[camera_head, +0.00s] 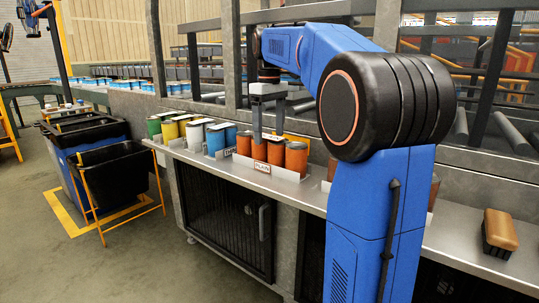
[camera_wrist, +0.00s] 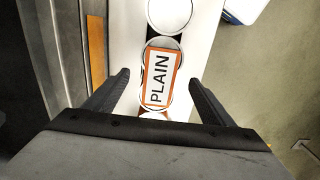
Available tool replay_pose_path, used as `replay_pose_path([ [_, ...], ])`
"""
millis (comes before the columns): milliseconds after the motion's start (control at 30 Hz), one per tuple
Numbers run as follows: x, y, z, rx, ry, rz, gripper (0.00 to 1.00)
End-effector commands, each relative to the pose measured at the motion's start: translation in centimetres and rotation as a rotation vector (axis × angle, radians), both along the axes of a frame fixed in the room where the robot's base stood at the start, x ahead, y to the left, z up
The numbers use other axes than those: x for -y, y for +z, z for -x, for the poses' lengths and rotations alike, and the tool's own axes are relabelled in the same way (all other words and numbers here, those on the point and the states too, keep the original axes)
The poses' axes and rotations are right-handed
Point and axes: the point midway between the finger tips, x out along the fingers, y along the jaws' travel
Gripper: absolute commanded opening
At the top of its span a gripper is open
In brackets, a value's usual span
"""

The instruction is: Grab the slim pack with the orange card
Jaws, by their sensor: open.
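In the wrist view the PLAIN card (camera_wrist: 159,78) overlaps round white-rimmed tops (camera_wrist: 168,14) in a row. My gripper (camera_head: 269,139) points down over the orange cans with its fingers apart. In the wrist view my gripper (camera_wrist: 158,78) has one finger on each side of the row, with the card between them in the picture. I cannot tell how far the fingertips are above the cans. My arm hides part of the shelf to the right.
Blue cans (camera_head: 215,142), a white can (camera_head: 194,136), yellow cans (camera_head: 170,131) and green cans (camera_head: 153,127) stand left along the grey shelf (camera_head: 330,205). A brown-topped block (camera_head: 500,232) lies at the right. Grey frame posts rise behind. Black bins (camera_head: 115,170) stand on the floor at left.

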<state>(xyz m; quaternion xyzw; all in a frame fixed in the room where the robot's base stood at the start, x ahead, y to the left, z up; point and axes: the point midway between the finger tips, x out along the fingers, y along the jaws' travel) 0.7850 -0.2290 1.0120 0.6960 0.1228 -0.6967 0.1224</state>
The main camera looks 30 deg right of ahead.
Motion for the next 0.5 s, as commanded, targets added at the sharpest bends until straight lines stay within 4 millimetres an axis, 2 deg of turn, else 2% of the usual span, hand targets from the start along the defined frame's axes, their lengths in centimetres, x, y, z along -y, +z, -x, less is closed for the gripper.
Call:
replay_pose_path([
  [100, 0.0, -1.6, 0.0, 0.0, 0.0, 0.0, 0.77],
  [367, 0.0, -3.1, 0.0, 0.0, 0.0, 0.0, 0.77],
  [500, 0.1, -4.8, 0.0, -0.001, 0.0, -0.001, 0.77],
])
